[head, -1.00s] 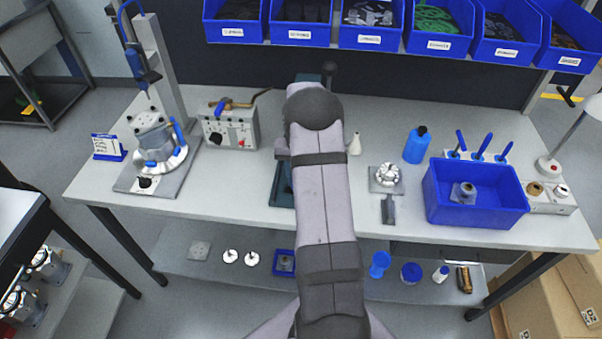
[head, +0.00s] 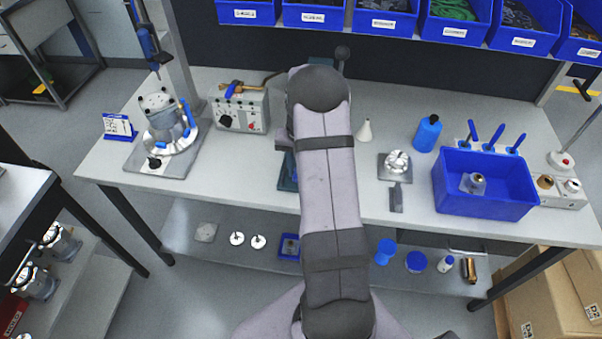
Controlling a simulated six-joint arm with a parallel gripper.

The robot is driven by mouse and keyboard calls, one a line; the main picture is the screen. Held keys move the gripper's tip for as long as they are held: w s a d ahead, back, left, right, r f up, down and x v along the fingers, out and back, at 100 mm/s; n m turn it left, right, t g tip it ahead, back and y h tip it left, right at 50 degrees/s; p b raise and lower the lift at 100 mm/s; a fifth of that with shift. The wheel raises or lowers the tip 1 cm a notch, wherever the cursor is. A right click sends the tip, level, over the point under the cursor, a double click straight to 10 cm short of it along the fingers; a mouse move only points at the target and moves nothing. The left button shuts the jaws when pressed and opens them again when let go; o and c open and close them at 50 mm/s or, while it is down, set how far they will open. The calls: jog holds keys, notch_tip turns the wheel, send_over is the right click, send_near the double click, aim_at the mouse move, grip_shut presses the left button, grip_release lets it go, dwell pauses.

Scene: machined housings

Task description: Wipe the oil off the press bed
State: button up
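A dark teal press stands at the middle of the bench, mostly hidden behind my arm. Part of its teal base (head: 287,180) shows left of the arm, and a dark round knob (head: 342,53) shows above the arm. I cannot see the top of the press bed or any oil on it. My gripper is not in view; my arm hides whatever is at its end. No wiping cloth can be made out.
Left on the bench are a fixture holding a housing (head: 162,118) and a control box (head: 240,112). Right of my arm are a white cone-shaped bottle (head: 365,131), a blue bottle (head: 427,133), a metal fixture (head: 397,163) and a blue bin (head: 484,205). Parts bins (head: 387,19) hang above.

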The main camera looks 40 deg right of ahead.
jog(key=shift+w+d, duration=1.95)
jog(key=shift+d, duration=0.05)
notch_tip(320, 180, up, 8)
jog(key=p, duration=0.5)
jog(key=shift+a, duration=0.1)
